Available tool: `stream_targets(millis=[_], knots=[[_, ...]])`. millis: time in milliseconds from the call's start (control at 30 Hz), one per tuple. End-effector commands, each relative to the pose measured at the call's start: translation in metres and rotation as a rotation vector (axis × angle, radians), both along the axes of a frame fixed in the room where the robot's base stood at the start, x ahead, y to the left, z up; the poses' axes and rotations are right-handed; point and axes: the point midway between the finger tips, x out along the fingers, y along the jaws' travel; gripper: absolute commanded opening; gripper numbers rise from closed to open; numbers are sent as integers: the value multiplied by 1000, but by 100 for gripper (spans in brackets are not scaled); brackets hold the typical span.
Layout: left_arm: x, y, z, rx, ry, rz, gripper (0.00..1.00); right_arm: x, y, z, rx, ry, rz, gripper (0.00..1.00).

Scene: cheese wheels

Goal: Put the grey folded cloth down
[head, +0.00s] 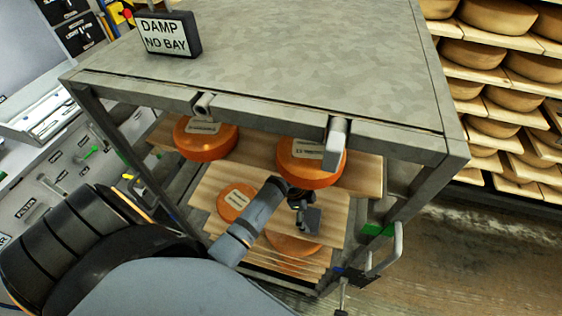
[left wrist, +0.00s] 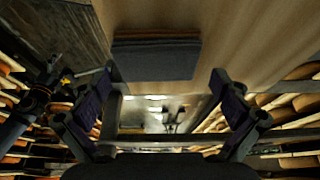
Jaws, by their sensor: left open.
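The grey folded cloth (left wrist: 156,58) lies flat on a wooden board (left wrist: 225,45) in the left wrist view, with a brown layer along its far side. My right gripper is not in view.
Orange cheese wheels with labels sit on the rack's boards, one front right (head: 308,174) and one left (head: 205,149). A rack leg (head: 420,185) and handle (head: 385,255) stand at right.

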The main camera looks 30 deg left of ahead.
Motion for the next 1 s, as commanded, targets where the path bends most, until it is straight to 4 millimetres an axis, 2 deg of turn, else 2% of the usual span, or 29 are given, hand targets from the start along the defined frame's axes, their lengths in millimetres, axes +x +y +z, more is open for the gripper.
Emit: stream_targets(millis=[100, 167, 300, 500, 700, 1000], knots=[[-2, 13, 28, 4, -8, -2, 100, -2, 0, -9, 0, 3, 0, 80], [-9, 34, 20, 12, 0, -1, 100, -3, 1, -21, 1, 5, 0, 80], [-20, 71, 21, 11, 1, -3, 100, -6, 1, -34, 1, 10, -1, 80], [-31, 108, 24, 7, 0, -1, 100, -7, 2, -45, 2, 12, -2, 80], [-36, 125, 27, 3, 0, -2, 100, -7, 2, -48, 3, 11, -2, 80], [-36, 126, 28, 0, 0, -1, 100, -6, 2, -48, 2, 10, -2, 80]])
